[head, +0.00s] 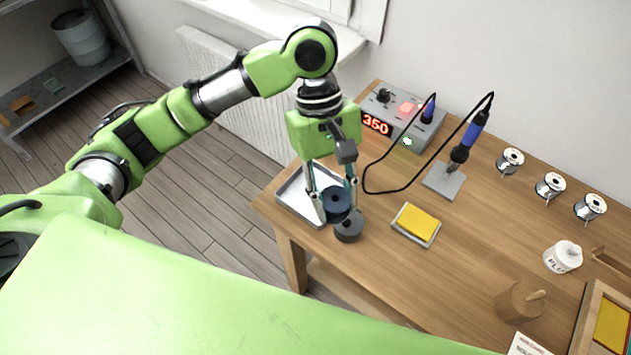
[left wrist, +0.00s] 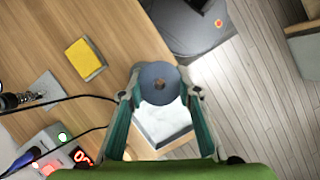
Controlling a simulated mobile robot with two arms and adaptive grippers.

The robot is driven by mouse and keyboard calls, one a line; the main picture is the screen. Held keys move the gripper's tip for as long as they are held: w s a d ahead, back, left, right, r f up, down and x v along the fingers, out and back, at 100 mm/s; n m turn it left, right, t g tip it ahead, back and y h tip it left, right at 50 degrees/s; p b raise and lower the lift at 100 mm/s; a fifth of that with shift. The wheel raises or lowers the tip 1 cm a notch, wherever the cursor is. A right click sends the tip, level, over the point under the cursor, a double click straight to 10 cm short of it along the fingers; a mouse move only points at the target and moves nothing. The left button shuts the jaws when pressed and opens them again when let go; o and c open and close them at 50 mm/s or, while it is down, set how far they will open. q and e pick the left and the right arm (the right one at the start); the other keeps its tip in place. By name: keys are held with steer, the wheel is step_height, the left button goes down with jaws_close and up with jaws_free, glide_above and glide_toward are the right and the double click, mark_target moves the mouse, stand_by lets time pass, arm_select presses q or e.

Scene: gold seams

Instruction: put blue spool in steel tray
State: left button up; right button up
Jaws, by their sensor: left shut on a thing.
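The blue spool (head: 336,199) is dark blue with a centre hole and sits between the fingertips of my left gripper (head: 338,208). My left gripper is shut on it; in the left wrist view the spool (left wrist: 158,92) shows as a slate-blue disc between the fingers (left wrist: 160,95). The steel tray (head: 290,192) is at the table's left corner, behind and left of the spool. In the left wrist view the tray (left wrist: 168,133) shows partly beyond the spool. The spool's height above the tray or table is hard to tell. My right gripper is not in view.
A dark grey cylinder (head: 348,228) stands close in front of the held spool. A yellow sponge (head: 417,223) lies to the right. A soldering station (head: 400,115), iron holder (head: 446,181) and black cable are behind.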

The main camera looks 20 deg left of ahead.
arm_select(q)
steer(key=w+a+f, duration=0.4)
steer(key=w+f, duration=0.1)
steer(key=w+a+f, duration=0.2)
steer(key=w, duration=0.1)
steer(key=shift+a+f+p, duration=0.1)
steer(key=shift+f+p, duration=0.2)
steer(key=shift+f, duration=0.1)
steer(key=shift+w+a+f, duration=0.1)
steer(key=shift+w+f, duration=0.05)
step_height(320, 180, down, 4)
steer(key=shift+w+a+r+p, duration=0.15)
steer(key=shift+r+p, duration=0.1)
steer(key=shift+p, duration=0.2)
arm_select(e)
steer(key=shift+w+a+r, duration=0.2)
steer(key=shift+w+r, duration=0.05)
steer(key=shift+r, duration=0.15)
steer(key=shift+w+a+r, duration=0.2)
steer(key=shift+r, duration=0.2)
arm_select(q)
steer(key=o, duration=1)
steer(key=shift+f, duration=0.1)
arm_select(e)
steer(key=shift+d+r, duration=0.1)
